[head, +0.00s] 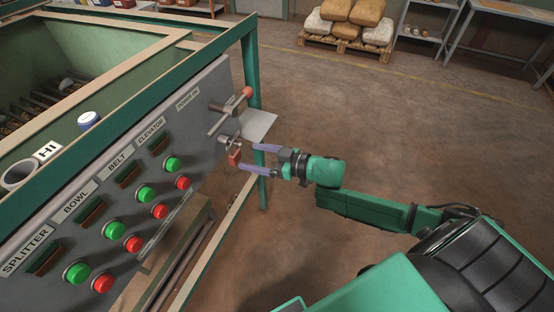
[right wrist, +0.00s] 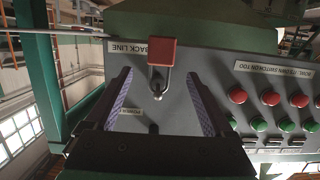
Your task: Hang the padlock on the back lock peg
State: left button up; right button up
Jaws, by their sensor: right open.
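The padlock has a small red body (head: 235,158) and sits at the right end of the grey panel, just below a metal peg (head: 229,141). In the right wrist view its red body (right wrist: 161,53) shows with a metal shackle or peg end (right wrist: 157,84) beside it; the shackle appears to be at the peg, but I cannot tell for sure that it is around it. My right gripper (head: 249,158) is open, with its two purple fingers pointing at the padlock. My left gripper is out of view.
The grey panel (head: 199,150) carries red and green buttons and labels. A lever with a red knob (head: 230,110) sticks out above the peg. A green frame post (head: 251,70) stands behind. The floor to the right is clear; a pallet of sacks (head: 345,42) is far back.

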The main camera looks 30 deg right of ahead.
jog(key=p+v, duration=0.1)
jog(key=v, duration=0.8)
jog(key=d+f+m+h, duration=0.3)
jog(key=d+f+h, duration=0.3)
jog(key=d+f, duration=0.55)
jog(key=s+d+f+m+g+h, duration=0.1)
jog(key=s+d+f+h, duration=0.2)
jog(key=f, duration=0.4)
jog(key=s+d+f+m+g+h, duration=0.15)
jog(key=s+f, duration=0.25)
jog(key=f, duration=0.4)
jog(key=s+a+f+g, duration=0.1)
jog(key=s+f+g, duration=0.2)
jog(key=s+f, duration=0.75)
jog(key=s+a+f+g, duration=0.2)
jog(key=s+a+f, duration=0.2)
jog(key=s, duration=0.3)
jog(key=s+a+f+g, duration=0.3)
jog(key=s+a+f, duration=0.2)
jog(key=s+a, duration=0.2)
jog(key=shift+s+a+f, duration=0.15)
jog(key=shift+s+f, duration=0.05)
jog(key=shift+s, duration=0.55)
jog(key=shift+g+y, duration=0.25)
